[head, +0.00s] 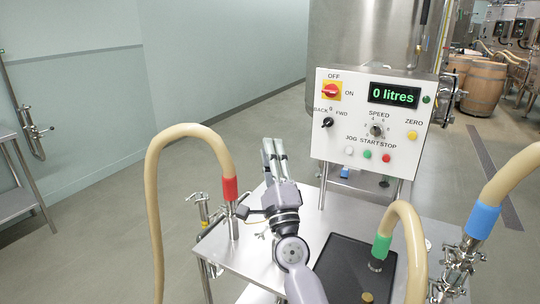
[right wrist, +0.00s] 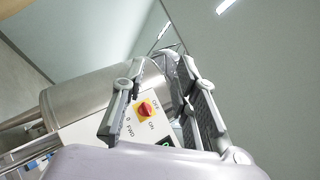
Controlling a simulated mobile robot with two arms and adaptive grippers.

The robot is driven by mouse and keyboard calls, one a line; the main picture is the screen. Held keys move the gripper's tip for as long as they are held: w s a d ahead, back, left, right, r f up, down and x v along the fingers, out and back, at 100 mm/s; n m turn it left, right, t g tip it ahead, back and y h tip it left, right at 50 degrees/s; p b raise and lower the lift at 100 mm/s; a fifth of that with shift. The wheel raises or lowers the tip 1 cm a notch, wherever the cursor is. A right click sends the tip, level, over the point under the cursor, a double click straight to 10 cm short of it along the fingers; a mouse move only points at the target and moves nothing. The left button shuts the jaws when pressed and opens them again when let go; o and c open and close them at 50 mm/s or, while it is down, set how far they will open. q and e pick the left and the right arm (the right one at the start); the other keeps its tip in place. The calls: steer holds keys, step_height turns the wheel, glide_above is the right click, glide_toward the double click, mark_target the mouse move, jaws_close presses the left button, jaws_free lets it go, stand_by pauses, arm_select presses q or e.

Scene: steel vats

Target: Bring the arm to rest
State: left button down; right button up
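My right arm comes up from the bottom middle of the head view. Its gripper (head: 273,145) points up and away, in front of and left of the white control panel (head: 371,111). In the right wrist view the two fingers of this gripper (right wrist: 161,76) stand apart with nothing between them. The panel's red and yellow switch (right wrist: 146,109) shows behind the gap. In the head view this switch (head: 331,91) points towards ON, and the green display (head: 394,94) reads "0 litres". My left gripper is not in view.
A steel cart (head: 240,262) stands below the arm. Hoses with a red cuff (head: 230,188), a green cuff (head: 381,246) and a blue cuff (head: 482,220) rise around it. A steel vat (head: 360,40) stands behind the panel. Open floor (head: 100,225) lies to the left.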

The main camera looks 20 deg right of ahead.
stand_by(0.4)
steer(key=w+a+f+n+g+y, duration=0.2)
steer(key=f+n, duration=0.2)
steer(key=f, duration=0.8)
steer(key=w+a+f+n+g+y, duration=0.1)
steer(key=a+f+n+g+y, duration=0.2)
steer(key=f, duration=0.9)
steer(key=s+a+f+n+g, duration=0.1)
steer(key=s+f+n+g, duration=0.3)
steer(key=f, duration=1.1)
steer(key=s+f+n+g, duration=0.3)
steer(key=s+f+n, duration=0.3)
steer(key=f, duration=0.8)
steer(key=s+f+n+g, duration=0.3)
steer(key=s+f+g, duration=0.2)
steer(key=s+f, duration=1.35)
steer(key=s+d+f+n+g, duration=0.2)
steer(key=s+f, duration=0.1)
steer(key=s, duration=0.6)
steer(key=s+d+f+n+g, duration=0.1)
steer(key=s+f+n+g, duration=0.1)
steer(key=s, duration=0.8)
steer(key=s+d+f+n+g+h, duration=0.1)
steer(key=s+f, duration=0.3)
steer(key=s, duration=0.6)
steer(key=shift+d+f+n+g, duration=0.3)
steer(key=shift+d+n+g, duration=0.1)
steer(key=shift+d+g, duration=0.4)
steer(key=shift+s, duration=0.1)
